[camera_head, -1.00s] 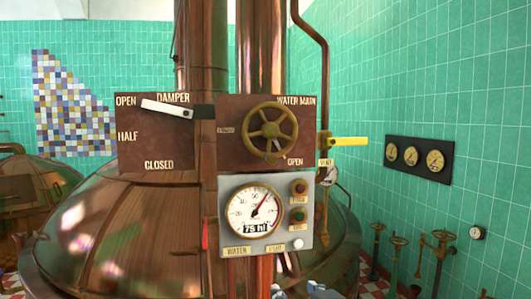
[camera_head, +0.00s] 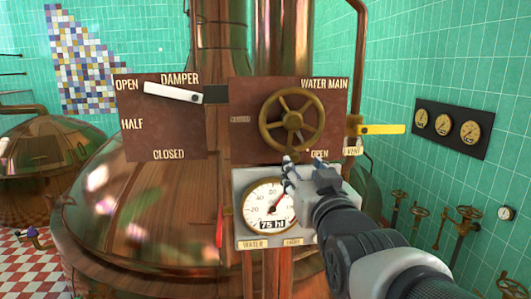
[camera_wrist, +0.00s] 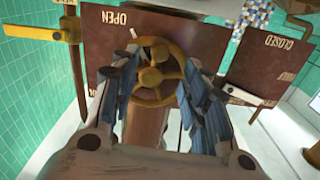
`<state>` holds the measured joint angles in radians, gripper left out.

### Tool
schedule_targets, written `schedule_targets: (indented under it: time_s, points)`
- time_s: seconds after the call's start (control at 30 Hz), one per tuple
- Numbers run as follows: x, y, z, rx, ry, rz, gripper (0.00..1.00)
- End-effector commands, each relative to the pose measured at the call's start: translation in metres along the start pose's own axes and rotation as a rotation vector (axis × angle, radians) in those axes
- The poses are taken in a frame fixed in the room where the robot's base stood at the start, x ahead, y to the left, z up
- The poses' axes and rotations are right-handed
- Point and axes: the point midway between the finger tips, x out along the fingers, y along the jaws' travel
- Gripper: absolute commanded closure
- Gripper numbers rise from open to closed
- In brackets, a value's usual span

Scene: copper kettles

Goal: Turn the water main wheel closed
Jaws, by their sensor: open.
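The brass water main wheel (camera_head: 292,121) is mounted on a dark red panel (camera_head: 247,146), which reads WATER MAIN at the top and OPEN below the wheel. A small label left of the wheel is too small to read. My gripper (camera_head: 290,166) is just below the wheel in the head view, in front of the gauge box. In the wrist view my gripper (camera_wrist: 159,56) is open, with its blue-padded fingers on either side of the wheel (camera_wrist: 158,78). I cannot tell whether they touch it. Part of the rim is hidden by the fingers.
A damper panel with a white lever (camera_head: 172,92) is to the left. A yellow vent lever (camera_head: 382,129) sticks out to the right of the wheel. The gauge box (camera_head: 250,181) is below, partly behind my arm. A large copper kettle (camera_head: 130,215) stands left.

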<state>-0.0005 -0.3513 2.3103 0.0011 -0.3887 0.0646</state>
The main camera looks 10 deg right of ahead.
Motion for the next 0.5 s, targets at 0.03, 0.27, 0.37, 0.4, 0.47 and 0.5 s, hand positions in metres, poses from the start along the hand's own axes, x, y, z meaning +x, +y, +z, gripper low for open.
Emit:
schedule_targets:
  time_s: [0.03,0.27,0.37,0.4,0.47,0.5]
  points:
    - [0.011,0.000,0.000,0.000,-0.005,0.000,0.58]
    - [0.056,0.000,0.000,0.000,-0.004,0.000,0.58]
    - [0.072,0.000,0.000,0.000,-0.003,0.000,0.58]
    - [0.077,0.000,-0.001,0.000,-0.002,0.000,0.58]
    - [0.084,0.000,-0.001,0.000,-0.002,0.000,0.58]
    - [0.088,0.000,-0.001,0.000,-0.001,0.000,0.58]
